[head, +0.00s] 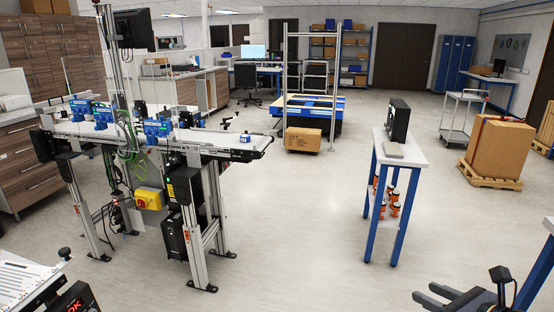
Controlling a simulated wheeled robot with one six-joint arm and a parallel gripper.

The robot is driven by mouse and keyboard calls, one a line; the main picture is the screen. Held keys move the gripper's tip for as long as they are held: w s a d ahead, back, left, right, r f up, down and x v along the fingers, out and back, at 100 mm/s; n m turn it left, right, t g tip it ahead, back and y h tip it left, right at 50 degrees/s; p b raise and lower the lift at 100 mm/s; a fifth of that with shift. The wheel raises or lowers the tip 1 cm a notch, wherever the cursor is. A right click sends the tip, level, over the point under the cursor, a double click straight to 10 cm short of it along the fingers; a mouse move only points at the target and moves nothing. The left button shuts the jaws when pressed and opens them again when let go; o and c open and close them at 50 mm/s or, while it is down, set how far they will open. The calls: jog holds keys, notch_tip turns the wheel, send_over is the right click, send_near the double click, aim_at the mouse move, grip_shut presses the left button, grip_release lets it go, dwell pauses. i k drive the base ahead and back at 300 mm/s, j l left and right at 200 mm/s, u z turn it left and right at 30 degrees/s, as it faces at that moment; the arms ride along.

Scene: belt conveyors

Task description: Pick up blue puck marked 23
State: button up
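A small blue puck (245,138) with a pale top sits near the right end of the white belt of the conveyor (205,141). Its number is too small to read. My gripper (437,296) is at the bottom right edge, partly cut off by the frame. Its two dark fingertips show apart, with nothing seen between them. It is far from the puck, across open floor.
Blue devices (158,128) and posts stand along the conveyor. A narrow white-topped table (408,152) with blue legs stands right of centre, carrying a black box (398,120). Open floor (300,220) lies between table and conveyor. Another conveyor (25,280) is at lower left.

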aim_at(244, 137)
jog(key=i+j, duration=0.45)
jog(key=i+j+z, duration=0.1)
jog(key=i+j, duration=0.8)
jog(key=i+j+z, duration=0.15)
jog(key=i+j, duration=0.7)
jog(key=j, duration=0.15)
jog(key=i+j+z, duration=0.1)
jog(key=i+j, duration=0.7)
jog(key=j, duration=0.3)
